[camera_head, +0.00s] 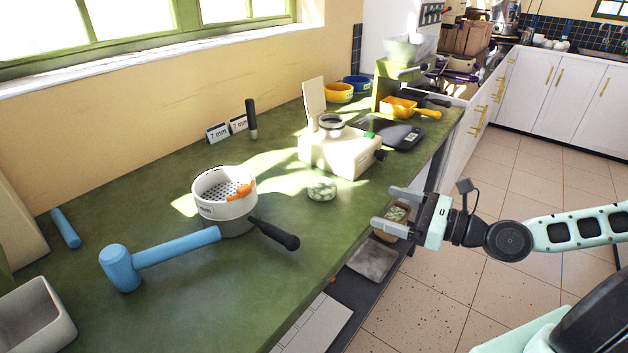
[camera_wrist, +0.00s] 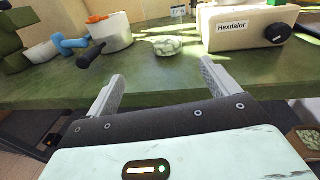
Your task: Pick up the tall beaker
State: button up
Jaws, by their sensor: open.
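I cannot pick out a tall beaker for certain in either view. My gripper (camera_head: 382,206) is open and empty, just off the front edge of the green counter (camera_head: 140,215), with its fingers pointing over it. In the wrist view my gripper (camera_wrist: 161,72) faces a low, round, pale green-and-white piece (camera_wrist: 168,46), which lies beyond and between the fingertips, apart from them. This piece (camera_head: 322,188) also shows in the head view, in front of the cream machine (camera_head: 345,150).
A white perforated pot (camera_head: 212,204) with a dark handle and a blue mallet (camera_head: 150,260) lie to the left. A dark scale (camera_head: 398,134), yellow scoop (camera_head: 400,107) and yellow and blue bowls stand farther back. Bare counter surrounds the low piece.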

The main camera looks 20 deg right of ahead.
aim_at(322, 177)
jog(key=shift+m+t, duration=0.4)
jog(key=p+x, duration=0.1)
jog(key=x, duration=0.5)
jog(key=p+x, duration=0.2)
jog(key=x, duration=0.3)
jog(key=p+x, duration=0.1)
jog(key=x, duration=0.5)
jog(key=shift+w+d+r, duration=0.1)
jog(key=shift+w+r, duration=0.25)
jog(key=shift+w, duration=0.2)
jog(key=c, duration=1.1)
